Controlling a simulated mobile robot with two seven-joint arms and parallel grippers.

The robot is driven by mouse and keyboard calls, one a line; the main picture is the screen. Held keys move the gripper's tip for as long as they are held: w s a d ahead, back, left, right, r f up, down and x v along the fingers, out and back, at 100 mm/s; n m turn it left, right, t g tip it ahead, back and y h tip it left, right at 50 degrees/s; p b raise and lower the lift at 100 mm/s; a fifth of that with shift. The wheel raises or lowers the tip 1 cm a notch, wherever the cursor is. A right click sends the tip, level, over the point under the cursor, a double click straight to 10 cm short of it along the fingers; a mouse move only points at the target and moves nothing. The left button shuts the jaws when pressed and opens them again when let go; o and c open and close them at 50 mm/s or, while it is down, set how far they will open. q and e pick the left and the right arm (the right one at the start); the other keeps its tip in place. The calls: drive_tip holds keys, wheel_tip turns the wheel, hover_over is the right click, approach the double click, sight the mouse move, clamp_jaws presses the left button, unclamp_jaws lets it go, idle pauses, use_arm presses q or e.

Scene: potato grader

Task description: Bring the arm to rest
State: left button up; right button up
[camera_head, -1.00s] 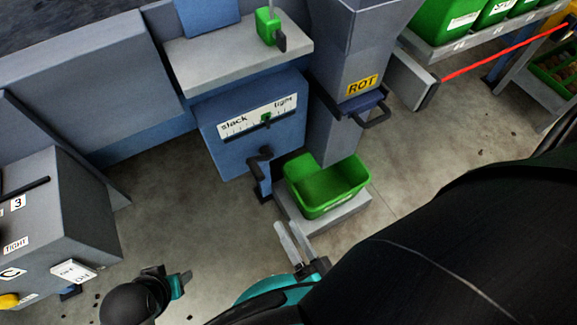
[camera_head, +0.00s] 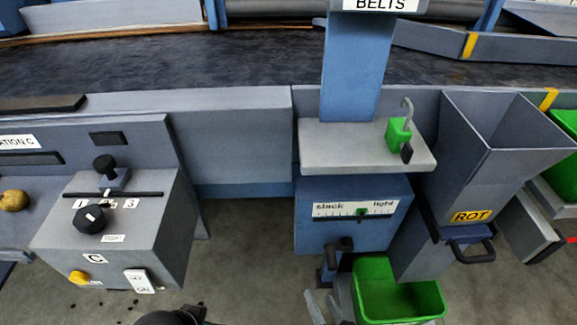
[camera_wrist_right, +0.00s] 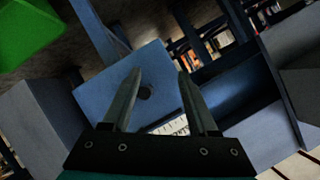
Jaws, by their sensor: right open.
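My right gripper (camera_head: 322,308) shows at the bottom edge of the head view, with only its pale fingers in sight, just left of the green bin (camera_head: 400,304). In the right wrist view my right gripper (camera_wrist_right: 159,72) has its fingers apart with nothing between them. Beyond them is a blue box face (camera_wrist_right: 152,88) with a dark round spot. A black rounded part of my own arm shows at the bottom edge of the head view; my left gripper is not seen.
The blue slack/tight box (camera_head: 310,235) with a dark crank (camera_head: 340,250) stands close to the right gripper. A grey ROT chute (camera_head: 425,240) rises behind the bin. A grey control box (camera_head: 150,235) stands at left. Open floor (camera_head: 240,255) lies between.

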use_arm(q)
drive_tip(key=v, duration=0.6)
use_arm(e)
drive_tip(key=s+d+r+n+g+h, duration=0.3)
drive_tip(key=s+d+r+n+g, duration=0.3)
drive_tip(key=s+d+r+g, duration=0.3)
use_arm(q)
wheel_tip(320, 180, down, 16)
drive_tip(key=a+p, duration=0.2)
drive_tip(key=p, duration=0.4)
use_arm(e)
wheel_tip(320, 180, down, 16)
drive_tip(key=w+d+r, duration=0.1)
drive_tip(key=d, duration=0.1)
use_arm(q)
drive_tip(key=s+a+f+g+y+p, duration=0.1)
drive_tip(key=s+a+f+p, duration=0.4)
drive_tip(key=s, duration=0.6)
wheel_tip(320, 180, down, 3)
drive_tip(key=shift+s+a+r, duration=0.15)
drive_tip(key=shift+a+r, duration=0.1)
use_arm(e)
drive_tip(key=s+d+f+g+h, duration=0.1)
drive_tip(key=s+d+f, duration=0.4)
drive_tip(key=s, duration=0.6)
wheel_tip(320, 180, down, 3)
drive_tip(key=shift+r+n, duration=0.1)
drive_tip(key=shift+n, duration=0.3)
drive_tip(key=shift+d, duration=0.1)
